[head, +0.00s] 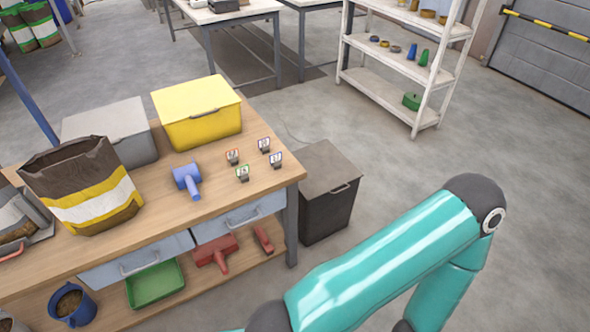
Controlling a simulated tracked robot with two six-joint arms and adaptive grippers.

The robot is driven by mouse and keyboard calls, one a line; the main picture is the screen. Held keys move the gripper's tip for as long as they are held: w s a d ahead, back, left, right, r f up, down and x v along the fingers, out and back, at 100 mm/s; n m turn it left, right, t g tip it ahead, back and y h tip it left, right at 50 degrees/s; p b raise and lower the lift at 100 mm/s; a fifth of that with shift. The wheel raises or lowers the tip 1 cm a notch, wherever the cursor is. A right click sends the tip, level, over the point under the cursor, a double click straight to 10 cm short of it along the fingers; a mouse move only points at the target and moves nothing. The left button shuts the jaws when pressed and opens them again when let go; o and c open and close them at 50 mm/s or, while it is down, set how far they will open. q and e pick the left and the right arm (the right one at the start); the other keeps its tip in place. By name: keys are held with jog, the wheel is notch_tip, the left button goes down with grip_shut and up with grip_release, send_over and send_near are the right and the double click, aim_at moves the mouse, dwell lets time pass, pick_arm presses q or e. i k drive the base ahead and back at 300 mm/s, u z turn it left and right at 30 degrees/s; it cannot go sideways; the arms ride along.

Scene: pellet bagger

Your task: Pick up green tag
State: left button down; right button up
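The green tag (242,174) is a small green-framed card with dark marks, standing on the wooden bench top near its front right corner. A red-framed tag (232,157) stands just behind it. A blue-framed tag (264,145) and a purple-framed tag (276,159) stand to its right. The tags are close together but apart. A teal arm of mine spans the lower right, away from the bench. Neither gripper shows in the head view.
A blue scoop (188,180) lies left of the tags. A yellow lidded bin (198,112), a grey bin (112,134) and an open brown sack (84,186) stand on the bench (170,218). A dark bin (327,190) stands on the floor at its right end.

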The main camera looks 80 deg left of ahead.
aim_at(242, 172)
jog(key=z, duration=0.05)
jog(key=i, duration=1.15)
jog(key=u, duration=2.7)
jog(key=i, duration=0.2)
jog(key=u, duration=2.2)
jog(key=i, duration=1.1)
jog(key=z, duration=0.65)
